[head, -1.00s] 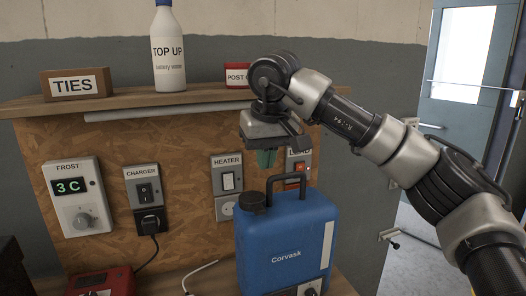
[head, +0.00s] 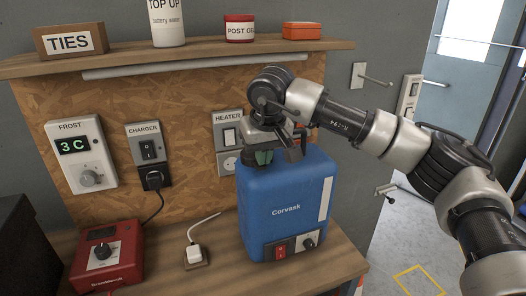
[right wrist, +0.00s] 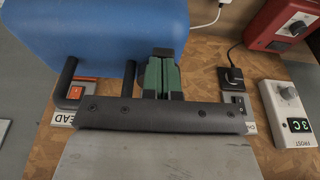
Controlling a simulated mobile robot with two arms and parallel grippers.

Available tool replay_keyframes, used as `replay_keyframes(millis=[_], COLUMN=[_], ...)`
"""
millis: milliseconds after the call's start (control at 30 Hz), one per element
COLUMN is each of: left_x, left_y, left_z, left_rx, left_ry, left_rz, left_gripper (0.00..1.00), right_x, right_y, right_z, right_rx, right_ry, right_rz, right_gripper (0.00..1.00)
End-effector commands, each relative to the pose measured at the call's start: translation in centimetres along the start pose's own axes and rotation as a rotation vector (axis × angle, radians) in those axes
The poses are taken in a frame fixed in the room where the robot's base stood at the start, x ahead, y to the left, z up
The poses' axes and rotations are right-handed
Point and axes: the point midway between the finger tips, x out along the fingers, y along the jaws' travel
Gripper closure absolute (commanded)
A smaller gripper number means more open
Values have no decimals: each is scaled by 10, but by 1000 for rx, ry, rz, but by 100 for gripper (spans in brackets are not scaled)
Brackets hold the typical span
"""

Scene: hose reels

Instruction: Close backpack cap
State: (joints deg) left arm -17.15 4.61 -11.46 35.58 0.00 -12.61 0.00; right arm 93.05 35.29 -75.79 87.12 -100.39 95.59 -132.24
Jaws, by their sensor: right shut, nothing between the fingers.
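The backpack is a blue tank (head: 285,208) labelled "Corvask", upright on the bench, with a red switch and black knob low on its front. Its black cap (right wrist: 164,51) is on top at the left, mostly hidden by my gripper in the head view. The black carry handle (right wrist: 128,78) stands beside the fingers. My right gripper (head: 264,158), with green fingers, is shut and empty, pointing down at the cap. I cannot tell whether it touches the cap. My left gripper is out of view.
A red charger box (head: 106,256) and a white plug (head: 194,254) stand on the bench (head: 225,278) to the left. Wall switches and a frost thermostat (head: 80,155) are behind. The shelf (head: 110,62) above holds a bottle, a ties box and tins.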

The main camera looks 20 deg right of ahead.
Motion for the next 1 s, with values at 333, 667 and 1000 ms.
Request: replay_keyframes(millis=[333,667,1000], left_x=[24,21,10], left_y=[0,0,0], left_z=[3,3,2], left_rx=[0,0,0], left_ry=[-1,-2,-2], left_rz=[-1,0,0], left_gripper=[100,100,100], right_x=[15,16,1], right_y=[0,0,0], right_z=[4,5,1], right_rx=[1,-1,-2], right_ry=[57,48,49], right_rz=[2,3,2], right_gripper=[100,100,100])
